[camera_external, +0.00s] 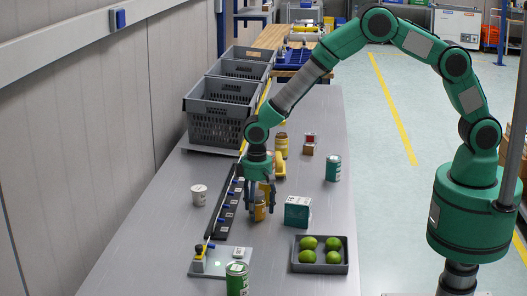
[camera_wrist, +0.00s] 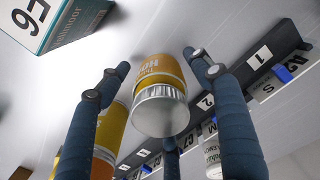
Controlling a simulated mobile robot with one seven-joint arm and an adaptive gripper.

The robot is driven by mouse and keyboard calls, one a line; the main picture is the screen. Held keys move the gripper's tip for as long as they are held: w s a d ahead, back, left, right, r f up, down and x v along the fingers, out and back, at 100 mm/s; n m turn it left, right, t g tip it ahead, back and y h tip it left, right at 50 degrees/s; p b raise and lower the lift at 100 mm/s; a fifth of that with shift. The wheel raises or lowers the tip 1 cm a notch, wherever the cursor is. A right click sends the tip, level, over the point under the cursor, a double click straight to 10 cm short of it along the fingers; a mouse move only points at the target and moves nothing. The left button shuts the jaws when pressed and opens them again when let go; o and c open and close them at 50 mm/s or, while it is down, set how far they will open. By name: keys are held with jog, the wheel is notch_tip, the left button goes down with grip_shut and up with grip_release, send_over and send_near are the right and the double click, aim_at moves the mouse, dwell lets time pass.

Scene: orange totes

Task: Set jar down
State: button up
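The jar, an orange jar with a silver lid, shows in the wrist view (camera_wrist: 160,78) with its lid toward the camera. In the external view the jar (camera_external: 260,213) is low at the grey table, between the fingers. I cannot tell if its base touches the surface. My gripper (camera_external: 262,207) points down over it. In the wrist view my gripper (camera_wrist: 156,60) has dark blue fingers on both sides of the jar, with narrow gaps beside it. A third finger shows below the lid.
A teal box (camera_external: 297,211) stands close right of the jar. A black numbered strip (camera_external: 226,208) runs on the left. A tray with green fruit (camera_external: 320,267), a green can (camera_external: 237,279) and a white cup (camera_external: 198,195) stand nearby. Grey crates (camera_external: 216,128) are farther back.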

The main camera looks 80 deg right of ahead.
jog(key=shift+r, duration=0.15)
notch_tip(320, 180, up, 12)
jog(key=shift+p, duration=0.65)
dwell(0.8)
jog(key=shift+r, duration=0.15)
jog(key=s+d+r+n+t, duration=0.1)
jog(key=s+d+r, duration=0.1)
jog(key=s+r, duration=0.9)
jog(key=s+d+r+t, duration=0.2)
jog(key=s+r, duration=0.6)
jog(key=r, duration=0.7)
jog(key=s+d+r+t, duration=0.1)
jog(key=s+r, duration=0.1)
jog(key=s, duration=1.1)
jog(key=s+d+r+n+t, duration=0.1)
jog(key=s+d+r, duration=0.1)
jog(key=s, duration=1.2)
jog(key=shift+r+t, duration=0.3)
jog(key=shift+r, duration=0.45)
